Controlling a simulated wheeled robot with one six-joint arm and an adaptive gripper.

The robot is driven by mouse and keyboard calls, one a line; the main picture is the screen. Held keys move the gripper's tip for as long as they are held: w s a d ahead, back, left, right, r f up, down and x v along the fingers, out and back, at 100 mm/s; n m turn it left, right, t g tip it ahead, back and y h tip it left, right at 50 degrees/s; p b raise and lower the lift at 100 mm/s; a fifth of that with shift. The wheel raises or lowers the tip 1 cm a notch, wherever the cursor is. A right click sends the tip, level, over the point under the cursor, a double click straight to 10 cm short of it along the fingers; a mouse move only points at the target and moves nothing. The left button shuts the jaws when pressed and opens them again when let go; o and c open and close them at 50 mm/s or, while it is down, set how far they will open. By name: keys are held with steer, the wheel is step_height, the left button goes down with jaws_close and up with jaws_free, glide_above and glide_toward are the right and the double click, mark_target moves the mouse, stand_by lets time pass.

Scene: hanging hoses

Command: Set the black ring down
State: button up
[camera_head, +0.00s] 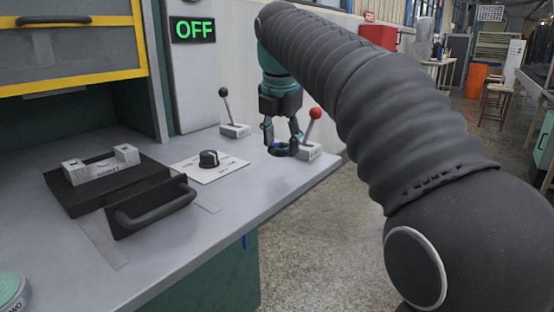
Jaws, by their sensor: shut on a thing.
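My gripper (281,140) points down at the far right end of the grey worktop, in front of the lever with the red ball. Its two dark fingers are shut on a small dark ring, the black ring (279,150), which shows low between the fingertips. A touch of blue or green shows at the ring. The ring is at or just above the worktop (260,185); I cannot tell whether it touches. My dark ribbed arm hides much of the right side of the view.
A red-ball lever (313,114) stands close behind the gripper, and a black-ball lever (225,95) stands to its left. A dial plate (209,164), a grey handled block (101,166) and a black handle (155,207) occupy the left. The worktop's right edge is near the gripper.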

mark_target(277, 148)
steer(key=shift+w+a+f, duration=0.3)
steer(key=shift+a+f, duration=0.1)
steer(key=shift+f+b, duration=0.55)
steer(key=shift+f, duration=1.35)
steer(key=o, duration=1)
steer(key=shift+o, duration=0.2)
steer(key=p+v, duration=0.1)
steer(key=v, duration=1.1)
steer(key=shift+d, duration=0.1)
